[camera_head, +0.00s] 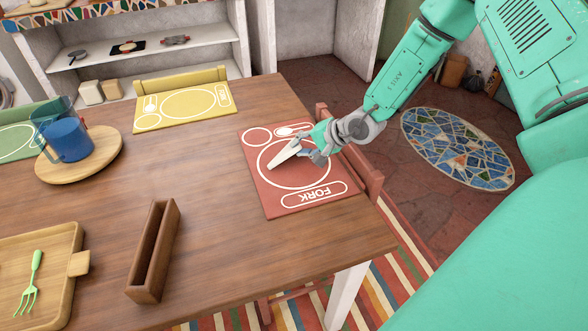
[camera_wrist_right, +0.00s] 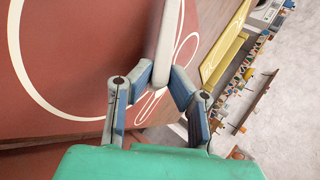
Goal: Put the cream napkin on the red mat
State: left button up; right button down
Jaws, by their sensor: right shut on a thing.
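The red mat (camera_head: 302,176) lies at the right end of the wooden table, with white printed outlines and the word FORK. It also fills the left of the right wrist view (camera_wrist_right: 75,45). My right gripper (camera_head: 308,148) is over the mat, shut on the cream napkin (camera_head: 284,153), a thin pale folded piece. In the wrist view the napkin (camera_wrist_right: 164,42) stands out from between the fingertips (camera_wrist_right: 161,76). It is tilted over the printed circle; I cannot tell whether it touches the mat. My left gripper is not in view.
A yellow mat (camera_head: 187,103) lies at the back, a green mat (camera_head: 15,142) at the left. A blue mug (camera_head: 70,139) stands on a round board (camera_head: 103,163). A narrow wooden box (camera_head: 155,250) and a tray (camera_head: 62,243) with a green fork (camera_head: 31,283) are nearer. A chair (camera_head: 366,176) adjoins the right edge.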

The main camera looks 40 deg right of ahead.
jog(key=shift+f, duration=0.35)
jog(key=shift+a+r, duration=0.1)
jog(key=c, duration=1.7)
grip_release()
jog(key=shift+p+v, duration=2.9)
jog(key=shift+v, duration=1.1)
